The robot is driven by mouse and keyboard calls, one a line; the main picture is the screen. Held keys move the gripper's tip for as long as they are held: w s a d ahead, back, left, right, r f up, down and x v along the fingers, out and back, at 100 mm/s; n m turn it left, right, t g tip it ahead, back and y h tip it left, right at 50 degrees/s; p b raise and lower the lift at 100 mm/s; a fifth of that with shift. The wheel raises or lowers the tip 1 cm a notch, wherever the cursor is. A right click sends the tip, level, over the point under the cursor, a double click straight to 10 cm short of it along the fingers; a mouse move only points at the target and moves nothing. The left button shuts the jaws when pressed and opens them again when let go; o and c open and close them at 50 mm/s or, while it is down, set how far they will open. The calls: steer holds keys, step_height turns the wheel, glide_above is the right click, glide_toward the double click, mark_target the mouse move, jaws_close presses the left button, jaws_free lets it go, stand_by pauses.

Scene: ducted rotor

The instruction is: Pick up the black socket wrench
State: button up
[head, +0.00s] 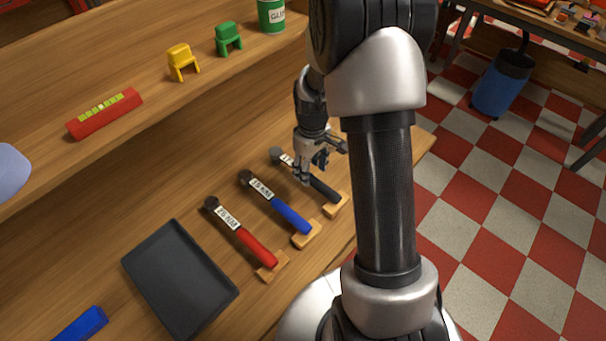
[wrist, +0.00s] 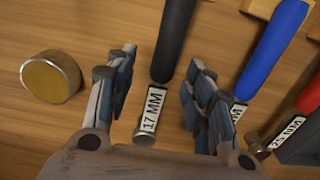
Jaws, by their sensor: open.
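The black socket wrench (head: 325,189) lies on the wooden workbench, the rightmost of three wrenches. In the wrist view its black handle (wrist: 173,40) runs toward the top and its label reads 17 MM. My gripper (head: 321,167) is open and empty over this wrench. In the wrist view the fingers of my gripper (wrist: 150,78) stand on either side of it, around the label and lower handle. I cannot tell the exact height of the fingertips above the bench. In the head view my gripper hides part of the wrench.
A blue-handled wrench (head: 291,217) and a red-handled wrench (head: 257,249) lie to the left, on small wooden blocks. A dark tray (head: 181,280) is further left. A round metal-sided piece (wrist: 50,77) lies left of my fingers in the wrist view.

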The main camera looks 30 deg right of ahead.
mark_target(312, 177)
steer(key=f, duration=0.2)
steer(key=s+f+b, duration=0.1)
steer(key=f, duration=0.1)
steer(key=shift+f, duration=0.25)
steer(key=shift+r, duration=0.1)
steer(key=shift+c, duration=0.6)
steer(key=shift+w, duration=0.1)
jaws_close()
